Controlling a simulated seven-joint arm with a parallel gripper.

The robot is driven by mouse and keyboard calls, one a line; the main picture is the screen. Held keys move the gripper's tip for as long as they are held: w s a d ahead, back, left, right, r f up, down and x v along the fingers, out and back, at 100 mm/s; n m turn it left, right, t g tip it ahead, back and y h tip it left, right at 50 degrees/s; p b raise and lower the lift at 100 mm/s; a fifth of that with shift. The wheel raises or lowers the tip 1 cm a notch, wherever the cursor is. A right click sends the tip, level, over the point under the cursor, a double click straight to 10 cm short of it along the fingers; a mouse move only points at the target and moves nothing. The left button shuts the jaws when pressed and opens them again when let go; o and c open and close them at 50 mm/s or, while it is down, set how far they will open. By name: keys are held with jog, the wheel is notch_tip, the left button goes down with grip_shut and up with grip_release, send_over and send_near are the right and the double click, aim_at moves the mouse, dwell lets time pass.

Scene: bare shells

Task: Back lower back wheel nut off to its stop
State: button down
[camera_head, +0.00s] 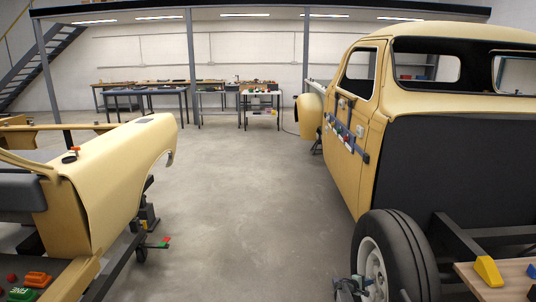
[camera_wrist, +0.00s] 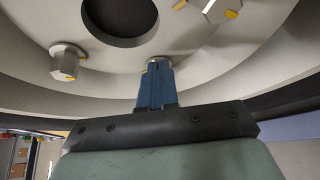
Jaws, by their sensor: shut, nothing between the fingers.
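The back wheel (camera_head: 372,268) of the cream truck shows at the bottom right of the head view, with a black tyre and pale rim. In the wrist view, the pale wheel disc (camera_wrist: 35,30) has a round dark hub opening and hex nuts with yellow marks. One nut (camera_wrist: 67,62) is at the left and another (camera_wrist: 212,8) is at the top right. My gripper (camera_wrist: 158,66) is shut and empty, its blue fingers at a nut at the lower middle that they mostly hide. I cannot tell whether they touch it. In the head view it is small beside the wheel (camera_head: 350,287).
A wooden board with a yellow wedge (camera_head: 487,271) lies right of the wheel. A cream fender (camera_head: 118,180) on a frame stands at the left. Workbenches (camera_head: 145,95) line the back wall. The concrete floor (camera_head: 235,200) between is clear.

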jog(key=shift+w, duration=0.1)
dwell(0.3)
jog(key=shift+w+r, duration=0.3)
jog(key=shift+r, duration=0.05)
dwell(0.3)
jog(key=shift+s+r, duration=0.1)
jog(key=shift+s, duration=0.05)
dwell(0.4)
jog(key=shift+s+a+r, duration=0.1)
jog(key=shift+s+r, duration=0.05)
jog(key=shift+s, duration=0.1)
jog(key=a, duration=0.5)
jog(key=shift+a, duration=0.4)
jog(key=shift+d+f, duration=0.2)
jog(key=shift+d, duration=0.8)
jog(key=shift+d+f, duration=0.15)
jog(key=shift+d, duration=0.85)
jog(key=shift+d+f, duration=0.2)
jog(key=shift+d, duration=0.8)
